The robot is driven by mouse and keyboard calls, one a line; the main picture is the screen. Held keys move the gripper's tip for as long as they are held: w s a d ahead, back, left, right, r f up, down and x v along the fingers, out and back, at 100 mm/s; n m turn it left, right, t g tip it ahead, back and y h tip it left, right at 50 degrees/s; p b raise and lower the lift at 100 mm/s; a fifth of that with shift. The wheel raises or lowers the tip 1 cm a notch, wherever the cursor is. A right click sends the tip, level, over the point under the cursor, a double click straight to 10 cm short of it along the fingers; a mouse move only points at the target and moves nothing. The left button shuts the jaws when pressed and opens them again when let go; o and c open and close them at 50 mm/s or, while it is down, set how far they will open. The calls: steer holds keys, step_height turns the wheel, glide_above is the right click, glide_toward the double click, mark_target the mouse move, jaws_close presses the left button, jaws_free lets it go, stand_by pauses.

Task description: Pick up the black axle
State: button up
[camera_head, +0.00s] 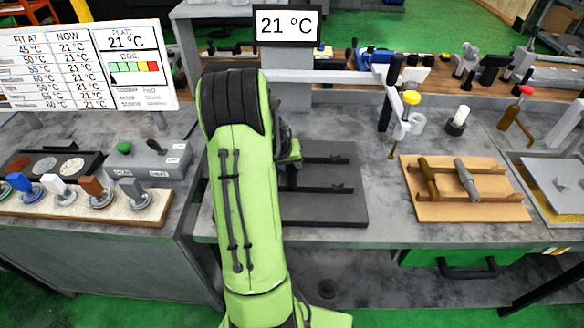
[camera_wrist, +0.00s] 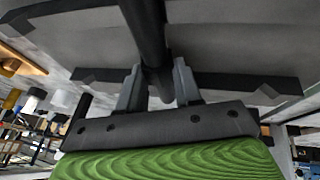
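The black axle (camera_wrist: 150,35) shows in the wrist view as a dark rod running from the top edge down between the two fingers of my gripper (camera_wrist: 158,80). One grey finger is on each side of it, very close. I cannot tell whether they press on it. The axle lies across or just over two black notched bars on a dark grey plate (camera_wrist: 230,40). In the head view my green arm hides the axle and most of my gripper; the plate (camera_head: 345,208) and its bars show to the right of the arm.
On the right, a wooden board (camera_head: 470,211) holds a brown and a grey rod. On the left are a grey control box (camera_head: 148,160), a wooden strip with several knobs (camera_head: 120,208) and a temperature board (camera_head: 85,70).

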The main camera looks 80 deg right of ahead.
jaws_close()
steer(key=shift+d+r, duration=0.1)
steer(key=shift+r, duration=0.05)
